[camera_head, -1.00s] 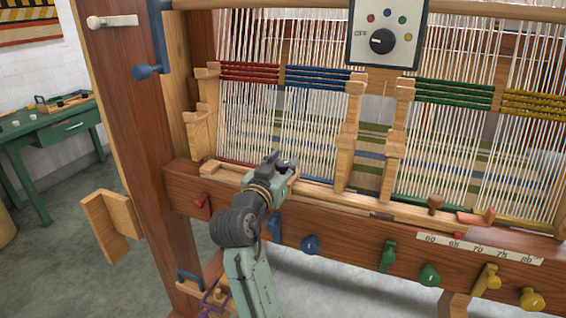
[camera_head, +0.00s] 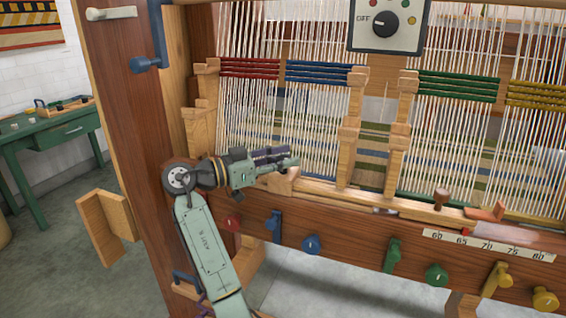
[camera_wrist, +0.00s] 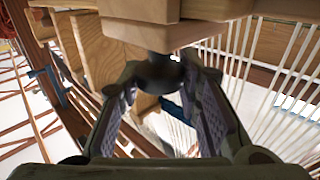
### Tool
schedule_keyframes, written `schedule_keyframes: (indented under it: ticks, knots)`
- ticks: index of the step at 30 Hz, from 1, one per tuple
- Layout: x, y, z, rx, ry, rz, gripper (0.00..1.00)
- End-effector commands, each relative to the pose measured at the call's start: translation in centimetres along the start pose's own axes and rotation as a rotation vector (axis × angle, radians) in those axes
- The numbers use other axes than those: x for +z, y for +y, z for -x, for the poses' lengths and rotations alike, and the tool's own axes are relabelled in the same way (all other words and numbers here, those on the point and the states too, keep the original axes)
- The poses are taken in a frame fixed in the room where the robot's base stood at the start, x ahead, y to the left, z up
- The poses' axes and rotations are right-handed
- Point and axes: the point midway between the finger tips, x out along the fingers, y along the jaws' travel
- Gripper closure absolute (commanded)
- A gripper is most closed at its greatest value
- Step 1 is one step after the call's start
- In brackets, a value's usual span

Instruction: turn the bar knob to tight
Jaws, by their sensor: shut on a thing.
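My gripper (camera_head: 292,164) is low in front of the loom, at the left of its front beam, pointing right. In the wrist view its two ridged fingers close around a dark, rounded piece (camera_wrist: 160,72) below a pale wooden block (camera_wrist: 140,10). I cannot tell whether this piece is the bar knob. On the beam's face are a red knob (camera_head: 233,222), a blue bar-shaped knob (camera_head: 273,226), a green one (camera_head: 393,256) and a yellow one (camera_head: 497,279). No word "tight" is readable.
A dial panel (camera_head: 412,38) marked OFF hangs above the warp threads. A thick wooden post (camera_head: 118,100) stands at left.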

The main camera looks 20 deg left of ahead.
Motion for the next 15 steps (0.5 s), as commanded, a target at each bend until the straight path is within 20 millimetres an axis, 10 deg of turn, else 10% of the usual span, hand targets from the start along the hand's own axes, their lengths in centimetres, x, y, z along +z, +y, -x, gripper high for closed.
schedule_keyframes:
  ticks: [15]
  knots:
    - [0.15, 0.08, -0.12, 0.053, -0.004, 0.003, 0.97]
